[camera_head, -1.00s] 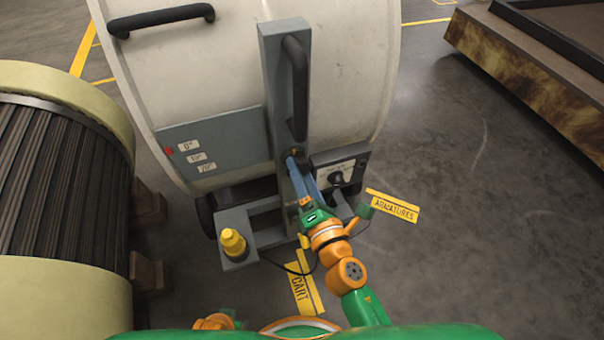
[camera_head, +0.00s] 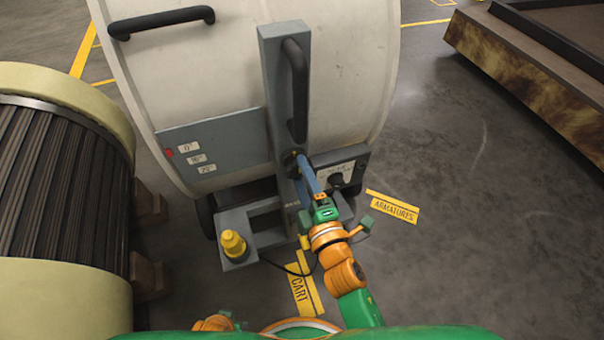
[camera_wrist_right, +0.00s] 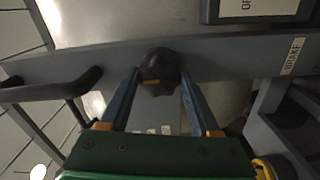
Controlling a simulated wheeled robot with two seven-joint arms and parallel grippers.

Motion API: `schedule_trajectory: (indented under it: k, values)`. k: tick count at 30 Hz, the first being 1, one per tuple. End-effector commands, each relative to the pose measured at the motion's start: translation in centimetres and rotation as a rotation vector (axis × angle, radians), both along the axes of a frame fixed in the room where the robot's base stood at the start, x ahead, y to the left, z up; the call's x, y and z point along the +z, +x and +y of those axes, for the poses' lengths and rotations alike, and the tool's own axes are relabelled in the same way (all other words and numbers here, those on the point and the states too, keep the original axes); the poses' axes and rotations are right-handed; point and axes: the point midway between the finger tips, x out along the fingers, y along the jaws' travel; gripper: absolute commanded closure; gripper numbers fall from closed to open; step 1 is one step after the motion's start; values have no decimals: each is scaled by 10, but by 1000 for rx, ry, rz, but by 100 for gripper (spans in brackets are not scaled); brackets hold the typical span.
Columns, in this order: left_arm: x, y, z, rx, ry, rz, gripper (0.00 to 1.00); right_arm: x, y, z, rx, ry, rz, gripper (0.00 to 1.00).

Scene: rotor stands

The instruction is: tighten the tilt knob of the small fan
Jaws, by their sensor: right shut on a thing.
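The fan is a large pale drum (camera_head: 225,60) held by a grey upright post (camera_head: 271,75). Its tilt knob (camera_wrist_right: 160,73), dark and lobed with a yellow mark on its face, sits on the post. My right gripper (camera_wrist_right: 160,82) has its two blue fingers on either side of the knob and is shut on it. In the head view the right gripper (camera_head: 302,160) reaches the post from below, and its fingers and the post partly hide the knob.
A grey angle plate (camera_head: 220,150) with white labels and a red mark is on the drum. A control box (camera_head: 345,165) stands right of the post. A yellow beacon (camera_head: 233,243) sits on the stand's base. A ribbed rotor (camera_head: 60,190) stands at left.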

Motion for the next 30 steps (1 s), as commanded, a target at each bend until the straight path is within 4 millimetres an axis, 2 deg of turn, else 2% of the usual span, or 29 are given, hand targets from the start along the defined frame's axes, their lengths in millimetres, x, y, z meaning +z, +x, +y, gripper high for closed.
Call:
schedule_trajectory:
  k: [19,20,22,23,30]
  values:
    - [0,2,1,-1,2,-4,45,-1,0,0,0,41,17,92]
    - [0,2,1,-1,2,-4,45,-1,0,0,0,41,17,31]
    - [0,2,1,-1,1,-5,45,-1,0,0,0,40,16,12]
    - [0,2,1,-1,1,-5,45,-1,0,0,0,40,16,6]
    - [0,2,0,0,0,-6,45,-1,0,0,0,41,14,6]
